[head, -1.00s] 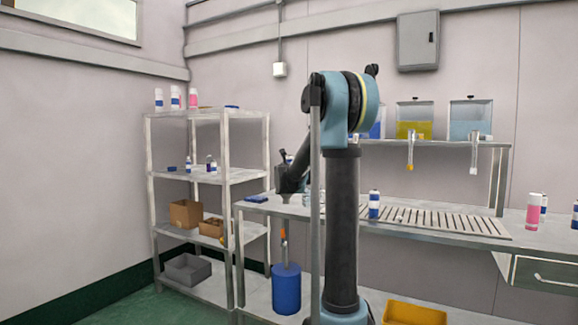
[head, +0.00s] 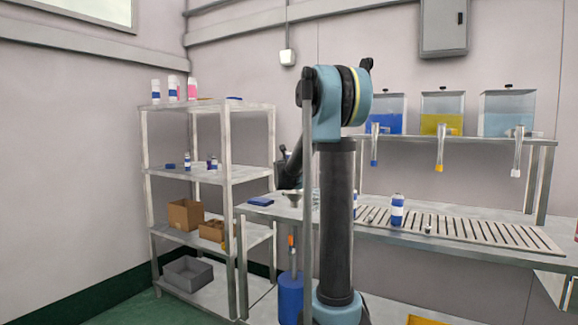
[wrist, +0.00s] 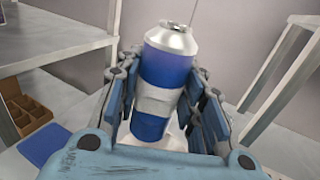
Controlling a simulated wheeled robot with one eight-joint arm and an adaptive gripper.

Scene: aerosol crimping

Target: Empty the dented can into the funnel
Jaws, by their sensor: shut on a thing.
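My gripper (wrist: 165,95) is shut on a blue and white can (wrist: 170,60) with a bare metal top. The can is upright with a slight tilt in the wrist view, its fingers along both sides. I cannot make out a dent on the side facing me. A pale shape shows below the can, too hidden to name.
A blue pad (head: 260,201) lies on the bench's left end. Dispenser tanks (head: 442,115) stand on the shelf above. A metal rack (head: 228,180) with boxes stands left.

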